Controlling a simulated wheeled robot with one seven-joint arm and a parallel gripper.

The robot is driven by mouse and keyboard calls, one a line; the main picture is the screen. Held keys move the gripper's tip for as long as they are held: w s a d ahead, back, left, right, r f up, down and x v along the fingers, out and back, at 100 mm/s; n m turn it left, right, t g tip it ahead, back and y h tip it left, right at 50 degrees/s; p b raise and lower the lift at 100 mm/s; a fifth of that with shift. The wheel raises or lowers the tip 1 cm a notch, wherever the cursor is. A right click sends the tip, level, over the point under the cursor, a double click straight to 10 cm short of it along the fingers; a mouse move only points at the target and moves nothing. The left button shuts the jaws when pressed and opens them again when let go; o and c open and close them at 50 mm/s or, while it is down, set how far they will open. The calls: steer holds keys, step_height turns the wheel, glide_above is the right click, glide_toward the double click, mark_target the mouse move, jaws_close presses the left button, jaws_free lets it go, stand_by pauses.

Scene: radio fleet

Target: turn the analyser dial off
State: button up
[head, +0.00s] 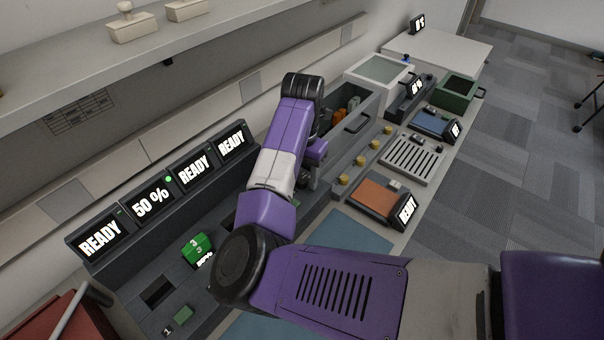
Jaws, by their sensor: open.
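My arm reaches across the bench, and my gripper (312,183) points down at its far end, beside an open grey bin. The fingertips are small and partly hidden by my arm; the gripper is open, with nothing seen between the fingers. No dial is clearly marked as the analyser's. A dark grey unit (407,104) with a small lit display (416,87) and a knob-like part on top stands at the back right, well apart from my gripper. I cannot tell whether it is the analyser or how its knob is turned.
A row of screens (150,200) reads READY and 50 %. A green block (197,247) sits in a slotted rack. Several yellow knobs (361,160) line a ledge right of my gripper. An orange-topped unit (378,197) and a slatted unit (413,157) stand near the bench's right edge.

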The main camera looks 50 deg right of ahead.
jaws_close()
